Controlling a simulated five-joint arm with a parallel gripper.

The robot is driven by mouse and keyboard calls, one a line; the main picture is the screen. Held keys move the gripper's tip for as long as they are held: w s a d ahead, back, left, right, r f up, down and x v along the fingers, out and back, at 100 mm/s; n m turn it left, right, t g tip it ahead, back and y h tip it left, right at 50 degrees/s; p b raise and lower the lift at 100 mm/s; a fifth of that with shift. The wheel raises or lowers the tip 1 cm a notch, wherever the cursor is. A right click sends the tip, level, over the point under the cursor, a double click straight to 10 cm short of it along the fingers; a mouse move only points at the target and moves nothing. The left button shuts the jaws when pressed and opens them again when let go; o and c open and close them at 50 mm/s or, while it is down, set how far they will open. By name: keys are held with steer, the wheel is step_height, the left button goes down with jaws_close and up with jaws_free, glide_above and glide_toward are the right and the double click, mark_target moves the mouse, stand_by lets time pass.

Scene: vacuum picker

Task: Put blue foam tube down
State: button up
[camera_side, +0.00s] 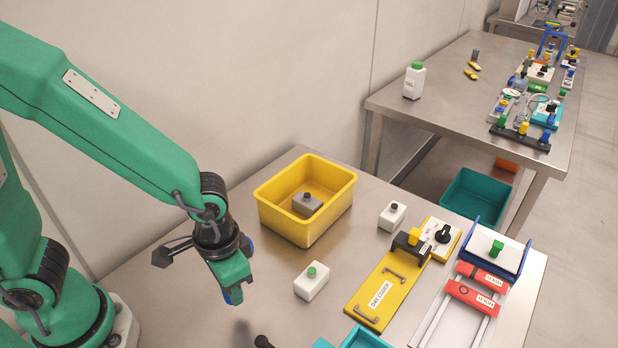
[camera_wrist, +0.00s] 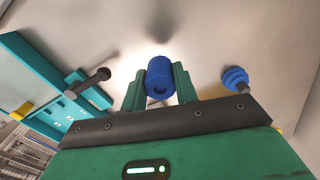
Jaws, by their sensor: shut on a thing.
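The blue foam tube (camera_wrist: 160,75) is a short, thick cylinder with a hole in its end. My gripper (camera_wrist: 160,88) is shut on it, with one green finger on each side. In the side view my gripper (camera_side: 234,292) points down over the bare metal table, left of the white block with a green button. Only a little blue of the tube shows there between the fingers. A soft shadow lies on the table below, and the tube appears to be held above the surface.
A yellow bin (camera_side: 268,218) holding a grey block stands behind my gripper. A white block with a green button (camera_side: 311,282) is to the right, then a yellow panel (camera_side: 372,316). A teal fixture with a black lever (camera_wrist: 92,82) shows at left in the wrist view. A blue ribbed cup (camera_wrist: 235,77) is at right.

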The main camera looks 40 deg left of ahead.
steer(key=shift+w+a+f, duration=0.4)
steer(key=shift+w+f, duration=0.2)
steer(key=shift+w, duration=0.25)
steer(key=shift+f, duration=0.1)
steer(key=shift+f, duration=1.9)
steer(key=shift+f, duration=0.15)
steer(key=o, duration=0.9)
steer(key=shift+o, duration=0.2)
steer(key=shift+r, duration=0.2)
step_height(320, 180, up, 12)
